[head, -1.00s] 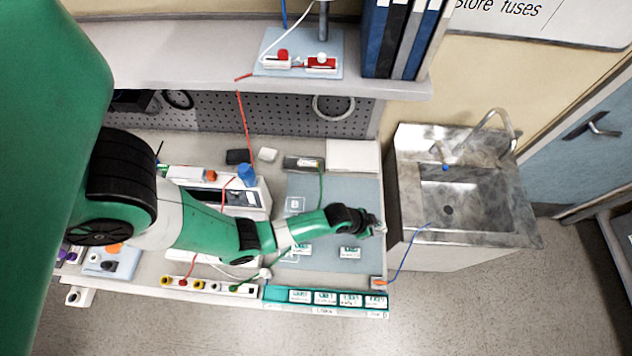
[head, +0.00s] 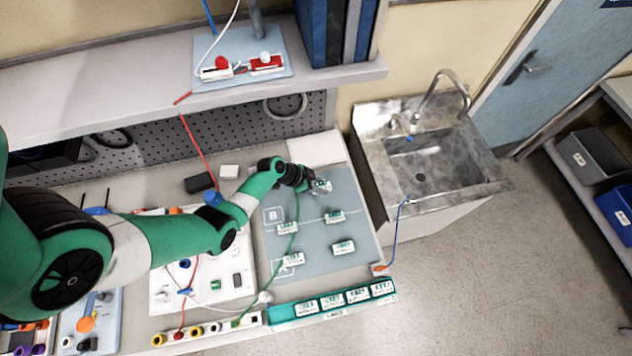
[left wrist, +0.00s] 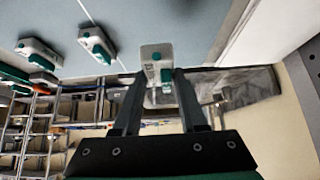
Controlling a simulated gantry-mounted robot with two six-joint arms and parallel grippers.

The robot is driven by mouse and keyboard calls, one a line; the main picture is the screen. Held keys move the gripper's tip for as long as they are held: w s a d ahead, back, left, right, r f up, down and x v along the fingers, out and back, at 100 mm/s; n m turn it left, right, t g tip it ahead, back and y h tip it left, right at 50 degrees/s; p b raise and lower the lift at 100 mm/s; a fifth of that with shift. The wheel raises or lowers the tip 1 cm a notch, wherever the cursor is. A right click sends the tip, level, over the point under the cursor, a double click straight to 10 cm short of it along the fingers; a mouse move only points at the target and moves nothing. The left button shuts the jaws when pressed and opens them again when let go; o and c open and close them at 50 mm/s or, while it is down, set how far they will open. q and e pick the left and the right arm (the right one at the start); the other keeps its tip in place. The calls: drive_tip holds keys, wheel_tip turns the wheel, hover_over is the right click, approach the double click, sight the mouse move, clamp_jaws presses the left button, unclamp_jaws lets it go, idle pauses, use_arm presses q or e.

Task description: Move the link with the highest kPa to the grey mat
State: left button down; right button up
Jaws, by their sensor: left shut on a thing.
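My left gripper (head: 308,185) is at the back of the blue-grey mat (head: 313,265), shut on a small white link with a green part (head: 322,186). In the left wrist view the held link (left wrist: 155,58) sits between the two fingertips (left wrist: 155,78). Several similar links lie on the mat: one at the left (head: 287,228), one near the middle (head: 334,216), one at the front right (head: 343,248) and one at the front left (head: 291,259). Their readings are too small to make out. My right gripper is out of view.
A teal strip with several labelled tiles (head: 333,303) runs along the front edge. A white panel with wires (head: 202,285) stands left of the mat. A green cable (head: 296,215) crosses the mat. A pale board (head: 318,150) lies behind it; a sink (head: 433,165) is at right.

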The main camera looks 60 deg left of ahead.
sight(317, 184)
use_arm(q)
drive_tip(key=shift+s+a+f+b, duration=0.1)
drive_tip(key=shift+a+f+b, duration=0.15)
drive_tip(key=shift+a+f, duration=0.35)
drive_tip(key=shift+s+a+f+b, duration=0.1)
drive_tip(key=shift+a+f+b, duration=0.2)
drive_tip(key=shift+f, duration=0.35)
drive_tip(key=f+b, duration=0.3)
drive_tip(key=f, duration=0.1)
drive_tip(key=shift+a+b, duration=0.35)
drive_tip(key=shift+b, duration=0.05)
drive_tip(key=shift+r, duration=0.2)
drive_tip(key=shift+f, duration=0.1)
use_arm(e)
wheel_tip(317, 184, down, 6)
use_arm(q)
drive_tip(key=shift+c, duration=2.3)
unclamp_jaws()
